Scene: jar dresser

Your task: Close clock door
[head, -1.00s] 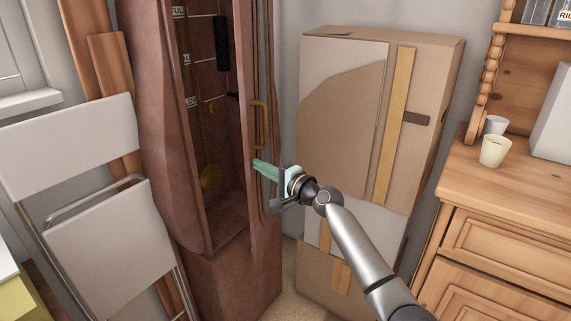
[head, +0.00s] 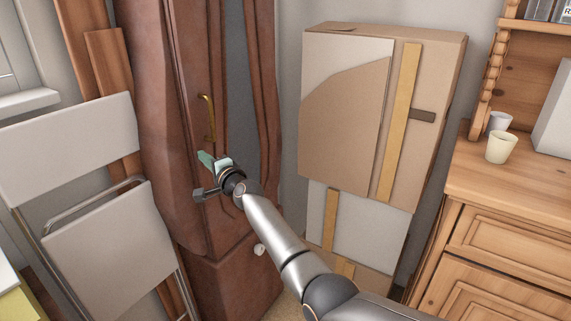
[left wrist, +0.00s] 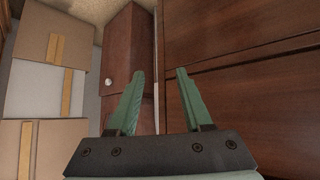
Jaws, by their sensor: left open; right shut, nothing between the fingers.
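The clock is a tall reddish-brown wooden case (head: 165,140) in the head view. Its door (head: 262,90), with a grey panel and a brass handle (head: 208,118), now lies across the front and hides the inside. I cannot tell whether it is fully shut. My right gripper (head: 205,160) is shut and empty, just below the handle at the door's free edge; contact is unclear. My left gripper (left wrist: 160,72) shows only in the left wrist view, open and empty, with reddish-brown wood beyond its fingers.
A white knob (head: 260,249) is on the lower case. Cardboard boxes (head: 345,120) stand right of the clock. A wooden dresser (head: 500,205) with cups (head: 501,147) is at the far right.

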